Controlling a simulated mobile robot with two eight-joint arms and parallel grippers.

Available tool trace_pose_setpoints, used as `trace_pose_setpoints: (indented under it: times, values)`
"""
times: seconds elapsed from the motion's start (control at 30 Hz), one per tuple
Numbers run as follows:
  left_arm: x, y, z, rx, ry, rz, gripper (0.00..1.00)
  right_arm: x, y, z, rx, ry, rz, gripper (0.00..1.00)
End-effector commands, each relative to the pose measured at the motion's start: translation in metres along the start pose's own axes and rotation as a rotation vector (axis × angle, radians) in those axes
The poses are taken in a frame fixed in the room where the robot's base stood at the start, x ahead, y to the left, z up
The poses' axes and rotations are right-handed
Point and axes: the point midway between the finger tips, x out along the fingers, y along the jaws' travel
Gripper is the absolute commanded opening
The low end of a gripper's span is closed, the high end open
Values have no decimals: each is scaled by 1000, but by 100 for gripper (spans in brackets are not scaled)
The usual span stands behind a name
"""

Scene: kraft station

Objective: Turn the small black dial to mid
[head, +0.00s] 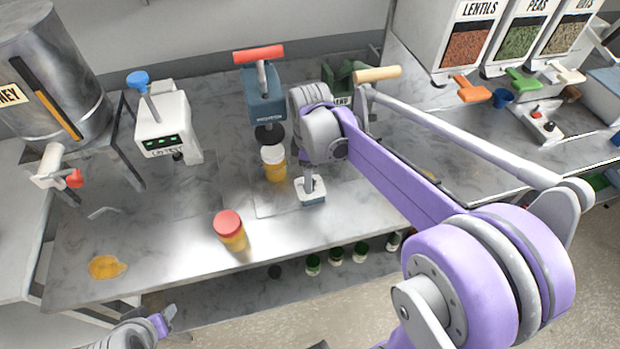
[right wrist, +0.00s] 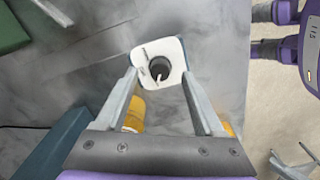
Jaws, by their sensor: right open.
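The small black dial (right wrist: 157,65) sits on top of a small white box with a blue base (right wrist: 146,52). A pale pointer line shows on the dial, and a short dark mark is on the white face. In the head view the box (head: 313,198) stands on the counter near its front edge. My right gripper (right wrist: 160,78) is open above the box, its fingers apart on either side of the dial; I cannot tell if they touch anything. It also shows in the head view (head: 309,179). My left gripper (head: 167,319) is low at the front left, away from the box.
A yellow jar with a white lid (head: 275,168) stands close left of the box. A red-lidded jar (head: 231,232) is at the front edge. A white machine (head: 166,130), a blue press (head: 263,95) and a green device (head: 347,78) stand behind. A spill (head: 106,267) lies at left.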

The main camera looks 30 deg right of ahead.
Motion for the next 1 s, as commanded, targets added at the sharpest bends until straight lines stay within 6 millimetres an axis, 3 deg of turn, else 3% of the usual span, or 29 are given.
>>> trace_pose_setpoints:
  times: [0.2,0.5,0.9,1.0]
  values:
    - [1,0,2,0,-1,0,50,19,0,0,0,0,0,70]
    - [1,0,1,0,-1,0,50,21,0,0,0,0,0,70]
    - [1,0,1,0,-1,0,50,21,0,0,0,0,0,0]
    - [1,0,1,0,-1,0,50,21,0,0,0,0,0,0]
